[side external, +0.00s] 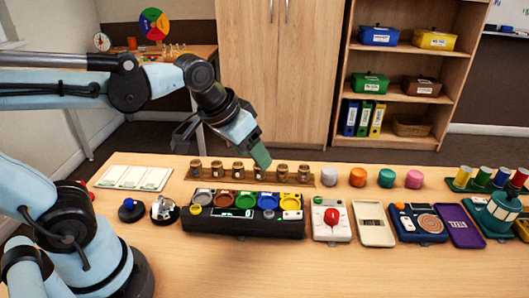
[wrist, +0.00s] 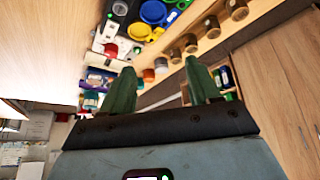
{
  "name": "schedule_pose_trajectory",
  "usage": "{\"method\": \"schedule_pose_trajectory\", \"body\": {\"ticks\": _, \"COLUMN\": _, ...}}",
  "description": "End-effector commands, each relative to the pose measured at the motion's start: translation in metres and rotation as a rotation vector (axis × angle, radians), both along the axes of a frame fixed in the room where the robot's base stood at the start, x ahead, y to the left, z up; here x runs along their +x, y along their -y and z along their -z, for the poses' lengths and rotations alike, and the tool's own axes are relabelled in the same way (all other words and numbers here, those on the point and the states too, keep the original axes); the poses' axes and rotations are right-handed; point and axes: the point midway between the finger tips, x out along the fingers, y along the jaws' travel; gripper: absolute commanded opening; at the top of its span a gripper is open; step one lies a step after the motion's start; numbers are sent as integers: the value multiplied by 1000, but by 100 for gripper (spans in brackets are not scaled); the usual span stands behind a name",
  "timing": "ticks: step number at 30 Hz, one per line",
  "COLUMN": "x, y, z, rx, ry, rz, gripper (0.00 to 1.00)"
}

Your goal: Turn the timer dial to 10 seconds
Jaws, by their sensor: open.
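No dial with readable second marks shows in either view. A small round black-and-white device (side external: 165,209) at the left of the table in the side view could be the timer, but its markings are too small to read. A blue box (side external: 403,219) at the right has a round brown disc (side external: 428,223) on its face; I cannot tell whether it is a dial. My gripper (side external: 262,158) is above the row of brown jars, behind the black tray, touching nothing visible. In the wrist view my gripper (wrist: 159,64) has its two green fingers apart with nothing between them.
A black tray with coloured round cups (side external: 245,227) fills the middle. A white box with a red knob (side external: 331,219), a beige case (side external: 376,224) and a purple panel (side external: 459,226) stand to the right. A black base with a blue knob (side external: 131,210) is at left. The front table is clear.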

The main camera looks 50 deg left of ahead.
Motion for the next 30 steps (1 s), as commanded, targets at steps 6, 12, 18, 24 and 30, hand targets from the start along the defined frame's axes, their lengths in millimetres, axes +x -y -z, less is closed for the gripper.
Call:
{"method": "schedule_pose_trajectory", "body": {"ticks": 6, "x": 40, "y": 32, "z": -16, "rx": -16, "ry": -142, "rz": 11, "gripper": 61}}
{"method": "schedule_pose_trajectory", "body": {"ticks": 12, "x": 73, "y": 65, "z": -17, "rx": -13, "ry": -271, "rz": 12, "gripper": 61}}
{"method": "schedule_pose_trajectory", "body": {"ticks": 18, "x": 100, "y": 102, "z": -7, "rx": 5, "ry": -392, "rz": 10, "gripper": 61}}
{"method": "schedule_pose_trajectory", "body": {"ticks": 24, "x": 115, "y": 127, "z": 6, "rx": 26, "ry": -471, "rz": 2, "gripper": 61}}
{"method": "schedule_pose_trajectory", "body": {"ticks": 30, "x": 118, "y": 135, "z": 14, "rx": 35, "ry": -496, "rz": 0, "gripper": 61}}
